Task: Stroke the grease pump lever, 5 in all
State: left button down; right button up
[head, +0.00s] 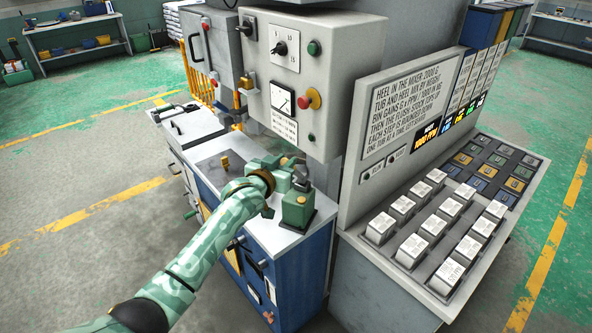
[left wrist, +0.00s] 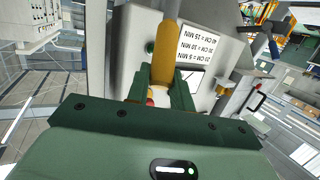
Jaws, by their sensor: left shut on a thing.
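The grease pump (head: 298,210) is a small green box on the worktop near its front right corner, below the grey control cabinet. My left gripper (head: 297,176) is at the pump, just behind and above it. In the left wrist view the green fingers of my left gripper (left wrist: 162,98) are shut around a yellow lever handle (left wrist: 163,62), which sticks out past them. In the head view the gripper hides the lever, so its angle is unclear there. My right gripper is in neither view.
The grey control cabinet (head: 335,75), with a red knob (head: 311,98), hangs close above the gripper. A sloping panel with white tubs (head: 411,245) stands to the right. The worktop (head: 262,228) carries a small brass part (head: 225,164). Open floor lies to the left.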

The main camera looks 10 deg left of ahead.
pick_arm(q)
jog(key=shift+f, duration=0.15)
dwell(0.3)
jog(key=s+f, duration=0.4)
jog(key=shift+a+f+p, duration=0.35)
jog(key=shift+a+p, duration=0.1)
jog(key=shift+s+f+b, duration=0.75)
jog(key=shift+s+f, duration=0.2)
jog(key=shift+f, duration=1.3)
jog(key=w+r+p, duration=0.3)
jog(key=r+p, duration=0.1)
jog(key=r, duration=0.2)
jog(key=shift+d, duration=0.15)
jog(key=shift+r, duration=0.15)
